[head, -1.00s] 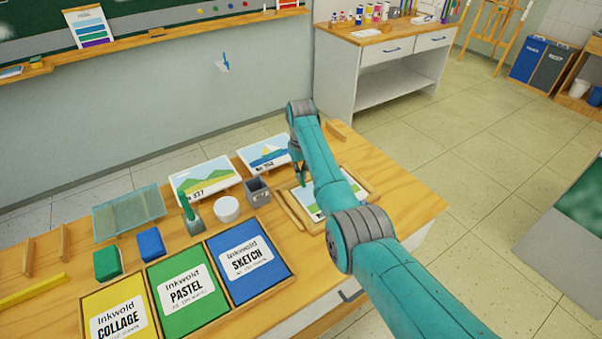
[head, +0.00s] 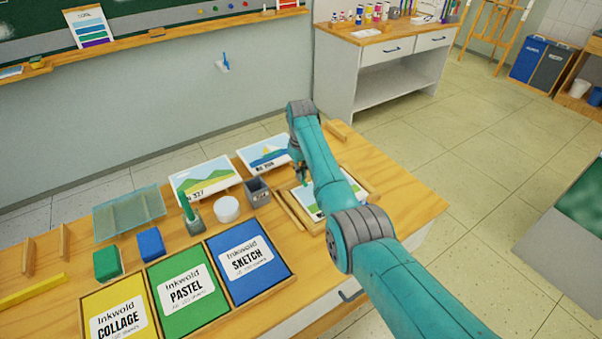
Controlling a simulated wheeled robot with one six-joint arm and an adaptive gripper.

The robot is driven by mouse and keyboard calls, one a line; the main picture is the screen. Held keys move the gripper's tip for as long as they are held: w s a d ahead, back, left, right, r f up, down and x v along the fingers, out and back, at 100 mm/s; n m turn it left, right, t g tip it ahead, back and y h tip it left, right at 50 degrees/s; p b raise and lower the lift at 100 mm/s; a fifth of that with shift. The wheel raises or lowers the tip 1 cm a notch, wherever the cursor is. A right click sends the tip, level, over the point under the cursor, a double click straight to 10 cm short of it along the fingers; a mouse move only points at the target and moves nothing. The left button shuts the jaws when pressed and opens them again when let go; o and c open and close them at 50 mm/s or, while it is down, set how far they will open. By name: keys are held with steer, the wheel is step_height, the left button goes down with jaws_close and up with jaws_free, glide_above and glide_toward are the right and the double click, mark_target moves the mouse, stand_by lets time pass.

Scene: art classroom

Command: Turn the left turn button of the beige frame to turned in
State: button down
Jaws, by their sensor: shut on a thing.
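The beige frame (head: 291,211) lies on the wooden table with a green and white landscape picture (head: 309,204) in it. My arm crosses over its right part and hides much of it. My gripper (head: 303,178) points down at the frame's far left part. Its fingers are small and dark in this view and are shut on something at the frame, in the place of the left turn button. The button itself is too small and too hidden to make out, so I cannot tell its angle.
A grey square cup (head: 257,191) stands just left of the frame. Yellow, green and blue paper trays (head: 246,262) fill the front. The table's right end (head: 415,205) is clear.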

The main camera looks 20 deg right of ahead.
steer(key=c, duration=1.3)
jaws_free()
step_height(320, 180, up, 12)
steer(key=shift+r, duration=0.1)
